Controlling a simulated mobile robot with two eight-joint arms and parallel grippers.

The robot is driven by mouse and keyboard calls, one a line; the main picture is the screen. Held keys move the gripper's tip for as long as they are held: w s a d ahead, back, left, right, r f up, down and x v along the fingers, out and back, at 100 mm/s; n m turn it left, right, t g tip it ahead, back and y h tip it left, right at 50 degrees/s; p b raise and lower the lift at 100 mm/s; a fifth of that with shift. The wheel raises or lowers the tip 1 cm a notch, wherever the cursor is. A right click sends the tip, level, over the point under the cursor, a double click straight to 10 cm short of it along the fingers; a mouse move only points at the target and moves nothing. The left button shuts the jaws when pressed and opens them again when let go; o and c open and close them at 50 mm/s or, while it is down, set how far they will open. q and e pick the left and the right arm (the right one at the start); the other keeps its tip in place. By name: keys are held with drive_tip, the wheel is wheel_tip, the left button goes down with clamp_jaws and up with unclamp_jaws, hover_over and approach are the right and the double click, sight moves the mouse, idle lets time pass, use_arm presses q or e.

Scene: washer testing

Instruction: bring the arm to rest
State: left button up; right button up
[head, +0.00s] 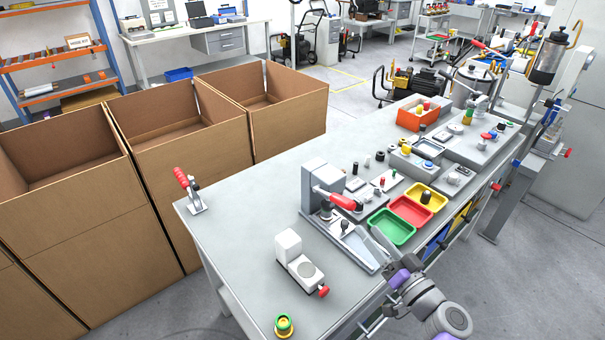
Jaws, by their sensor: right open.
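My right arm (433,308) comes in from the lower right, a grey arm with purple bands. Its gripper (380,238) points up and left, at the front edge of the workbench (240,210), close to the green tray (392,227) and the grey test fixture (318,187) with a red handle. The gripper is open, and I see no object between its fingers. The fingers are small and partly blend with the grey fixture plate. Whether they touch anything I cannot tell. My left gripper is not in view.
A red tray (410,212) and a yellow tray (437,199) lie beyond the green one. A white device (298,262), a yellow-green round part (284,325) and a red-handled clamp (187,188) stand on the bench. Open cardboard boxes (150,150) line its left side.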

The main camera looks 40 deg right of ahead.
drive_tip(key=a+f+n+g+y+p, duration=0.2)
drive_tip(key=a+g, duration=0.1)
drive_tip(key=a, duration=0.4)
drive_tip(key=a+f+n+g+y+p, duration=0.2)
drive_tip(key=a+f+g, duration=0.1)
drive_tip(key=a, duration=0.4)
drive_tip(key=a+f+n+g+y+p, duration=0.1)
drive_tip(key=a+f+g+p, duration=0.1)
drive_tip(key=a+g, duration=0.3)
drive_tip(key=shift+w+a+f+n+y, duration=0.1)
drive_tip(key=shift+w+a+n+y, duration=0.1)
drive_tip(key=shift+a, duration=0.6)
drive_tip(key=shift+w+a+f+n+y, duration=0.1)
drive_tip(key=shift+a+n+y, duration=0.1)
drive_tip(key=shift+a, duration=0.55)
drive_tip(key=s+r+n+g+h+p, duration=0.1)
drive_tip(key=s, duration=0.1)
drive_tip(key=s+a+r+n+g+h+p, duration=0.1)
drive_tip(key=s+r+h+p, duration=0.1)
drive_tip(key=shift+w, duration=0.1)
